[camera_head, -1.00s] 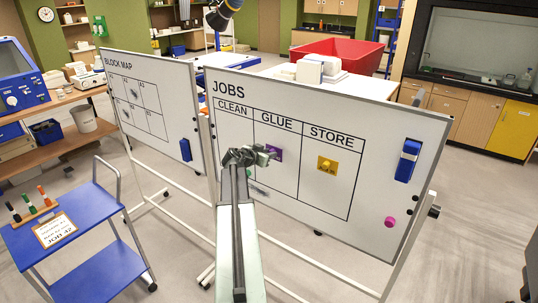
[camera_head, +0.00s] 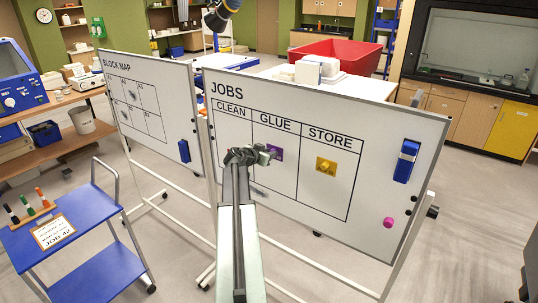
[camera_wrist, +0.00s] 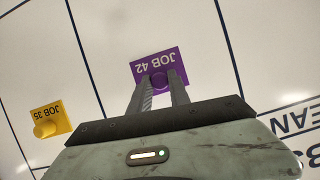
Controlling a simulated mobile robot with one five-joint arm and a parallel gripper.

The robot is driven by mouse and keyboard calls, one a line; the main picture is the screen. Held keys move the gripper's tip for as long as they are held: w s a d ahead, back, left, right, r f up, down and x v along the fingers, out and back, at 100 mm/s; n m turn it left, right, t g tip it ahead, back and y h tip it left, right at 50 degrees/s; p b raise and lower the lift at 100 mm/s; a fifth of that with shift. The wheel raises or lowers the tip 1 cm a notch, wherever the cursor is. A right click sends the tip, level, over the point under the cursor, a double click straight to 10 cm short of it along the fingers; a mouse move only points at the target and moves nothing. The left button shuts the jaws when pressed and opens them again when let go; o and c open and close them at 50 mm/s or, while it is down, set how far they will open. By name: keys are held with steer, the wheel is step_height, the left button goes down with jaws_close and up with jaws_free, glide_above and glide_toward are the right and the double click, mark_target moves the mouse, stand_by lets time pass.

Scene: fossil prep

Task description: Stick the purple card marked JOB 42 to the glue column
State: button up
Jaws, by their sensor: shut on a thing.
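The purple card marked JOB 42 (camera_wrist: 160,66) has a round purple knob, and the fingers of my gripper (camera_wrist: 160,92) are shut on that knob. In the head view the purple card (camera_head: 277,153) appears within the GLUE column of the JOBS whiteboard (camera_head: 378,130), partly hidden by my gripper (camera_head: 268,154). In the wrist view it lies between the two column lines, slightly tilted. I cannot tell whether its back touches the board.
A yellow card, JOB 35 (camera_wrist: 50,120), is in the STORE column. A blue eraser (camera_head: 406,161) and a pink magnet (camera_head: 388,223) are on the board's right side. The BLOCK MAP board (camera_head: 150,85) stands left, behind a blue cart (camera_head: 85,225).

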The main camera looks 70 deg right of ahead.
stand_by(0.3)
steer(key=o, duration=1)
steer(key=w+a, duration=0.2)
steer(key=a, duration=0.5)
